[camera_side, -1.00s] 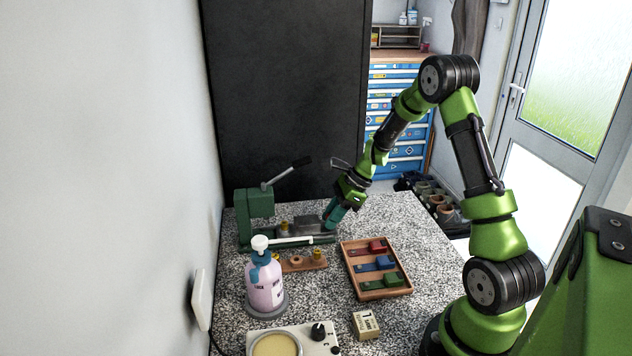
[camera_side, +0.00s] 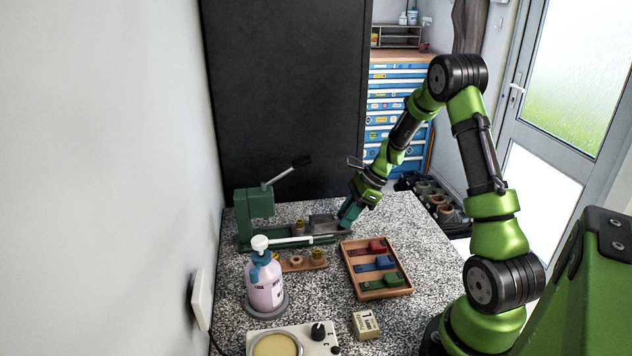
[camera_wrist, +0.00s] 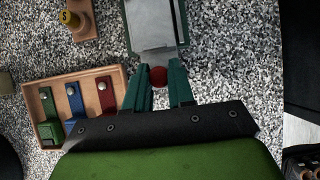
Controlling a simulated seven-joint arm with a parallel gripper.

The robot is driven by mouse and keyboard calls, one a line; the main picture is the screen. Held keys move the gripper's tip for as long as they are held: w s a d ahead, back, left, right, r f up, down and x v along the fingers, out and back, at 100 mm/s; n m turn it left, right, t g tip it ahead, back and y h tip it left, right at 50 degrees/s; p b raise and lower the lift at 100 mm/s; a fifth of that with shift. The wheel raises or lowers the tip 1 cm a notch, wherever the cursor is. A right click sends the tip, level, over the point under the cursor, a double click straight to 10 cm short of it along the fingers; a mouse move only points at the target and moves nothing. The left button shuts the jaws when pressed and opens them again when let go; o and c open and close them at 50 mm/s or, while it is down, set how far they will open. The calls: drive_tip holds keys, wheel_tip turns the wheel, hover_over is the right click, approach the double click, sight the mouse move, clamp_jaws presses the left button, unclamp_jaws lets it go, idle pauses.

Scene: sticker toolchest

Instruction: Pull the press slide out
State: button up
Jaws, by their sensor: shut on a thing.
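The green press (camera_side: 256,206) stands at the back left of the granite worktop, with its lever raised to the right. Its grey metal slide (camera_side: 324,220) lies on the green rail at the press's right end. In the wrist view the slide (camera_wrist: 153,35) shows at the top as a grey plate with green edges. A round dark red knob (camera_wrist: 158,77) sits at its near end. My gripper (camera_wrist: 158,86) has its two teal fingers shut on this knob, one on each side. In the side view my gripper (camera_side: 346,218) is at the slide's right end and hides the knob.
A wooden tray (camera_side: 376,295) with red, blue and green blocks lies near my gripper. A pink pump bottle (camera_side: 265,285), a wooden strip with brass pieces (camera_side: 300,264) and a small box (camera_side: 365,325) stand nearer the front. The worktop right of my gripper is clear.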

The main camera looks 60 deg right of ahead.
drive_tip(key=shift+s+d, duration=1.5)
drive_tip(key=shift+d, duration=0.1)
drive_tip(key=o, duration=0.7)
drive_tip(key=shift+r, duration=0.1)
drive_tip(key=shift+r, duration=2.95)
